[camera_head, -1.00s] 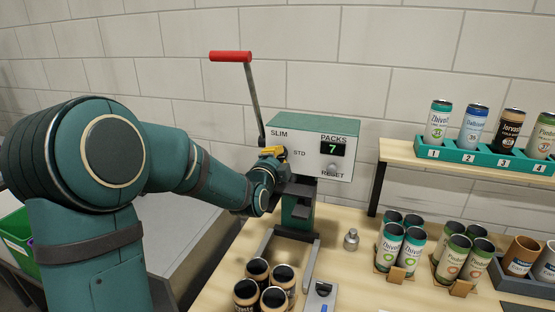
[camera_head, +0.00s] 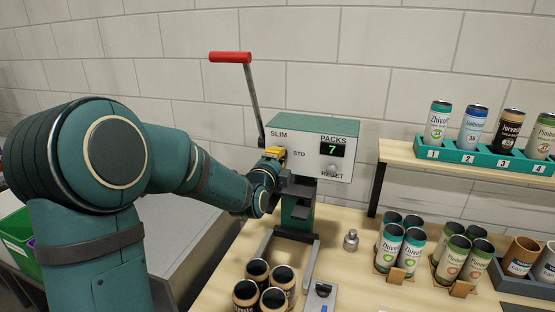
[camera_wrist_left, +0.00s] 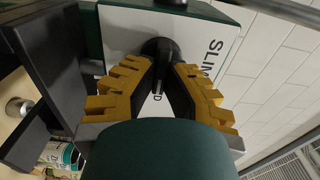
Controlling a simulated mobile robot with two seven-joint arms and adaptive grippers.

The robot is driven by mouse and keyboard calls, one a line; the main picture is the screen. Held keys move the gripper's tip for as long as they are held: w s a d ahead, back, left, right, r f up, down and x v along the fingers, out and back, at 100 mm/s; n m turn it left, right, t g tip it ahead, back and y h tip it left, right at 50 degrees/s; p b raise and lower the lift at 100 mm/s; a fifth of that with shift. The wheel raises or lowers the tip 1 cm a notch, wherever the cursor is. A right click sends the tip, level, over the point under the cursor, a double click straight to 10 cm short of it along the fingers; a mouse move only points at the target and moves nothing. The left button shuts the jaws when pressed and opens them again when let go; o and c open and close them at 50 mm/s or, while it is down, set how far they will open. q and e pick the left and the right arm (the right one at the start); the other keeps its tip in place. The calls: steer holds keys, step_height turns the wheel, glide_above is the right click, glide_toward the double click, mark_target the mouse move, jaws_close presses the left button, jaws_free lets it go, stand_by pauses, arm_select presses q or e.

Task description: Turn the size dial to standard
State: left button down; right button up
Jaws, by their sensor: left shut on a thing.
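The printing machine (camera_head: 310,125) is a green-topped box with a white front panel, marked SLIM, STD, PACKS and RESET. Its display (camera_head: 332,149) reads 7. The size dial is hidden behind my left gripper in the head view. In the left wrist view, the dark dial (camera_wrist_left: 160,48) sits between the yellow fingers of my left gripper (camera_wrist_left: 163,72), which are closed on it. The SLIM label shows to its right, and part of another label shows below it. In the head view, my left gripper (camera_head: 274,153) is at the panel's left side. My right gripper is not in view.
A lever with a red handle (camera_head: 230,57) rises at the machine's left. Dark cans (camera_head: 257,272) stand in front of it. A small metal piece (camera_head: 351,240) and several can packs (camera_head: 402,243) are to the right. A shelf (camera_head: 400,154) holds a numbered teal rack (camera_head: 480,157).

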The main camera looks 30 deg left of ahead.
arm_select(q)
steer(key=c, duration=1)
jaws_free()
steer(key=v, duration=1.2)
